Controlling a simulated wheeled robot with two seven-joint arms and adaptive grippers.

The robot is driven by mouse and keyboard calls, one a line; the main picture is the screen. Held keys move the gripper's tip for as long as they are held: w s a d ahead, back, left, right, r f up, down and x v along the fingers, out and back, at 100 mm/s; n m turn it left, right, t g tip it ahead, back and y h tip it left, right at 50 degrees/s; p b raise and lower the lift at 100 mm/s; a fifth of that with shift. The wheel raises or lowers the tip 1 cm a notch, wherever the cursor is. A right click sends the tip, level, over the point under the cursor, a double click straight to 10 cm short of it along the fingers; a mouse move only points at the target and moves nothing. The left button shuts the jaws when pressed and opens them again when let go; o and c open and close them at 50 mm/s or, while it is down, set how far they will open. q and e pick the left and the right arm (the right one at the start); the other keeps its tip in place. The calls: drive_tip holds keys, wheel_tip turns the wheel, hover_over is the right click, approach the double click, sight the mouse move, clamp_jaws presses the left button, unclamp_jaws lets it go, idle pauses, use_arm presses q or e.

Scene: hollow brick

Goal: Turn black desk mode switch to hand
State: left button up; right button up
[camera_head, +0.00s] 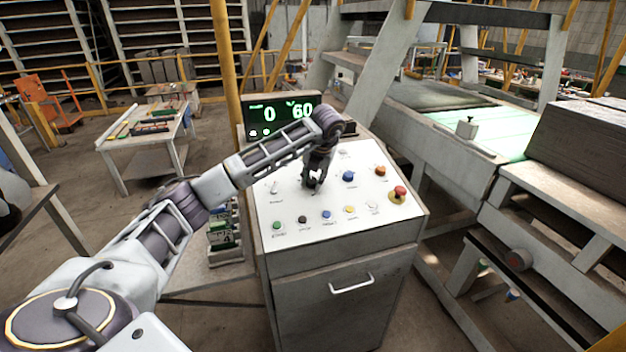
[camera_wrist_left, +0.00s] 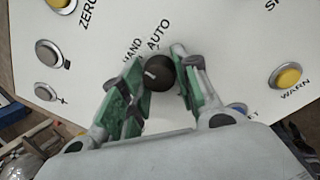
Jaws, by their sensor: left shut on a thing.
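The control desk (camera_head: 340,228) stands in the middle of the head view with a light sloped panel of buttons and knobs. My left gripper (camera_head: 313,182) reaches down to the panel from above. In the left wrist view the black mode switch (camera_wrist_left: 158,72) is a round knob with a pale mark, between the green-padded fingers of my left gripper (camera_wrist_left: 157,90). The labels HAND and AUTO are printed beside it. The fingers are shut on the knob, which they partly cover. In the head view the gripper mostly hides the switch. My right gripper is in neither view.
A red mushroom button (camera_head: 398,193) on a yellow base sits at the panel's right side. A blue knob (camera_head: 348,176) is just right of my gripper. A display (camera_head: 280,114) stands behind the panel. A conveyor frame (camera_head: 450,120) is at the right.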

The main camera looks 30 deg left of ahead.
use_arm(q)
drive_tip(key=o, duration=1)
drive_tip(key=shift+o, duration=0.2)
drive_tip(key=v, duration=1.2)
idle(0.6)
